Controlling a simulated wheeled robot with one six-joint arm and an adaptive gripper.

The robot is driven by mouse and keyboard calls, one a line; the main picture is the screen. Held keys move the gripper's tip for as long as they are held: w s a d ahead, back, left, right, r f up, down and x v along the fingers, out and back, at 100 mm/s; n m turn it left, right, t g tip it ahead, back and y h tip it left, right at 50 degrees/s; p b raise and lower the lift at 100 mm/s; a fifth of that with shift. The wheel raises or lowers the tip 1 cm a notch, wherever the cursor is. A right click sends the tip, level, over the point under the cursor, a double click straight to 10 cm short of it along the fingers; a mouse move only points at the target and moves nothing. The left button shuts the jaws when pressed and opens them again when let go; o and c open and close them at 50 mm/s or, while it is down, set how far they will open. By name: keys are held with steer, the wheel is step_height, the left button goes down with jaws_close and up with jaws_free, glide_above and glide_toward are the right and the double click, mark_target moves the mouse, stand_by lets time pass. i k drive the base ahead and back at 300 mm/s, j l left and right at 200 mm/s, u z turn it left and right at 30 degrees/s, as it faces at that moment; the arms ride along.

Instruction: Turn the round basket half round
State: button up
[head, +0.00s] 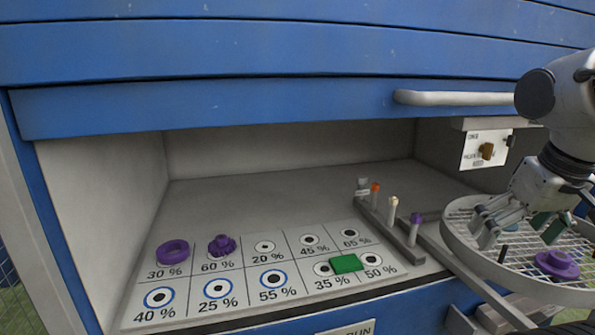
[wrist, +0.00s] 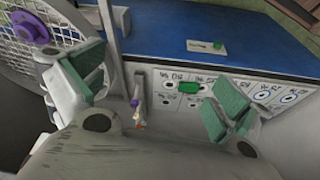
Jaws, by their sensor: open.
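The round basket (head: 463,252) is a shallow pale ring with a wire mesh floor at the right edge of the head view, partly cut off. A purple knob-like piece (head: 556,264) sits on its mesh. In the wrist view the basket (wrist: 76,20) is at upper left, with a purple piece (wrist: 42,30) on it. My gripper (head: 519,228) is open, with green-padded fingers pointing down over the basket's left part. In the wrist view the open gripper (wrist: 155,88) has nothing between its fingers. I cannot tell whether a finger touches the rim.
A blue cabinet (head: 250,105) with a white handle (head: 455,98) overhangs a grey recess. Inside lies a percentage-marked board (head: 250,285) with purple pieces (head: 172,252) and a green block (head: 346,263). A rack (head: 405,240) of small pegs stands left of the basket.

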mark_target(556, 294)
steer(key=l+z, duration=0.15)
steer(key=z, duration=0.25)
steer(key=l+z, duration=0.2)
steer(key=z, duration=0.15)
steer(key=i+j, duration=0.05)
